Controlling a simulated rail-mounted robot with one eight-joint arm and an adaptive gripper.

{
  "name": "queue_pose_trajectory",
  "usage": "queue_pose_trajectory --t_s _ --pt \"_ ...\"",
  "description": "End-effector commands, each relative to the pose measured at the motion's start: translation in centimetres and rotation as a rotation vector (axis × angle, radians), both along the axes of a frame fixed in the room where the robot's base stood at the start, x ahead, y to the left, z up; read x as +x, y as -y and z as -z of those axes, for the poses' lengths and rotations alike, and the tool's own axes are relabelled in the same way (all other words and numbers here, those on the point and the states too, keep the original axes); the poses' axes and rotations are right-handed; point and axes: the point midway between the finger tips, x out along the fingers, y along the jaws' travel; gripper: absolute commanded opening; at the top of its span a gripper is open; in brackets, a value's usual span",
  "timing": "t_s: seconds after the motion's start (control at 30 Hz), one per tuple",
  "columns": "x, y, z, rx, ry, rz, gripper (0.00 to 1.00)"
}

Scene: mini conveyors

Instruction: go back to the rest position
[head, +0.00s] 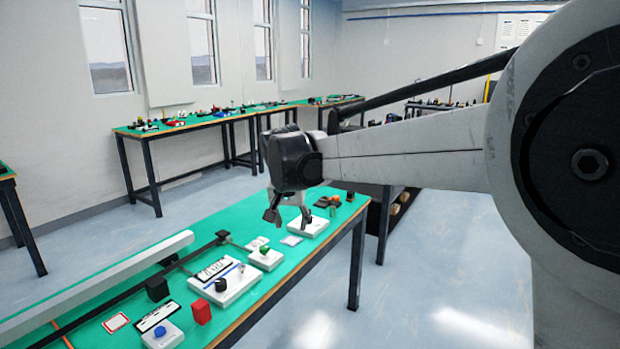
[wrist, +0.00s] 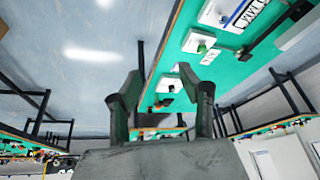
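My gripper (head: 287,215) hangs at the end of my arm above the green-topped table (head: 262,302), near its right edge. Its two fingers are spread apart with nothing between them. In the wrist view my gripper (wrist: 163,100) also shows open and empty, with the table (wrist: 228,72) beyond it. In the head view a white box (head: 309,226) lies just below and to the right of the fingertips, apart from them.
On the table are a white box with a green button (head: 266,258), a white panel (head: 223,284), a red block (head: 201,311), a blue-button box (head: 161,334) and a long conveyor rail (head: 110,280). More tables (head: 190,122) stand along the wall.

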Motion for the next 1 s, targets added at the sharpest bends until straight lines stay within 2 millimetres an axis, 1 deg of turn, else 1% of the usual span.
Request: queue_pose_trajectory --t_s 0.03,0.2,0.37,0.5,0.63,0.77,1.0 --pt "-1.2 1.7 -0.8 0.001 0.005 -0.002 0.39" --pt "-5.1 6.3 -2.7 0.005 0.022 -0.02 0.39" --pt "-9.1 10.3 -3.7 0.006 0.042 -0.037 0.39" --pt "-12.9 13.4 -4.1 0.005 0.06 -0.051 0.39" --pt "-16.4 16.0 -4.0 0.002 0.078 -0.062 0.39" --pt "-20.0 18.3 -3.5 -0.001 0.098 -0.072 0.39" --pt "-26.6 21.8 -1.4 -0.013 0.134 -0.09 0.39"
